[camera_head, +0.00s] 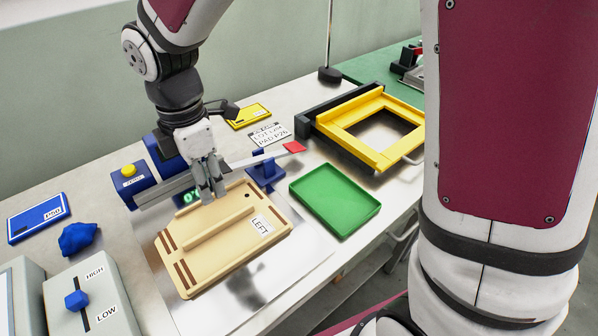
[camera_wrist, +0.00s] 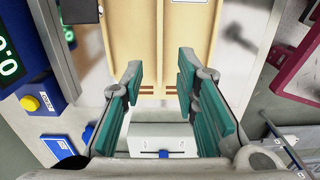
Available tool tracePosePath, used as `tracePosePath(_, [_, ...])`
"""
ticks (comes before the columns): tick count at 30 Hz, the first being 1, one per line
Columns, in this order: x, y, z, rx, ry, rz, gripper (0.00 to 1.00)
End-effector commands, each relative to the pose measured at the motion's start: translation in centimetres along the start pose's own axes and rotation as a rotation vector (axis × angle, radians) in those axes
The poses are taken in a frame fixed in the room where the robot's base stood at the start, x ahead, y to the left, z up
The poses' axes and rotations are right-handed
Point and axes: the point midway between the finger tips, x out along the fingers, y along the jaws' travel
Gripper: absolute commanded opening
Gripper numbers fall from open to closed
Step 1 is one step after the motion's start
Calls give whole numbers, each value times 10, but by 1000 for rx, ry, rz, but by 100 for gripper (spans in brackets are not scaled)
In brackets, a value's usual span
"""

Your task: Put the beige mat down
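The beige mat (camera_head: 222,262), a flat board with a raised central ridge, brown slots and a "LEFT" label, is over the shiny metal plate (camera_head: 285,275) in the head view. A dark reflection or shadow shows beside it; I cannot tell whether it lies flat on the plate. My gripper (camera_head: 212,190) is above the mat's far side, fingers pointing down. In the wrist view my gripper (camera_wrist: 158,85) has its two teal-padded fingers well apart, with the mat (camera_wrist: 118,45) beyond them. Neither finger visibly presses on it.
A blue scale-like device with a yellow button (camera_head: 128,170) and green display stands behind the mat. A green tray (camera_head: 335,198) and yellow frame (camera_head: 375,128) lie to the right. A HIGH/LOW switch box (camera_head: 90,290) and blue lump (camera_head: 78,238) are left.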

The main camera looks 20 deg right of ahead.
Motion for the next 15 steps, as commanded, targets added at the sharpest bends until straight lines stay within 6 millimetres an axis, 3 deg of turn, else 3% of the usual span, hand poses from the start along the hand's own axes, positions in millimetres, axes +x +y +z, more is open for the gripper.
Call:
tracePosePath(4, [-11,-7,11,77,-17,18,28])
tracePosePath(7, [-30,-23,31,233,-41,50,28])
tracePosePath(15, [-86,-99,92,864,-46,185,28])
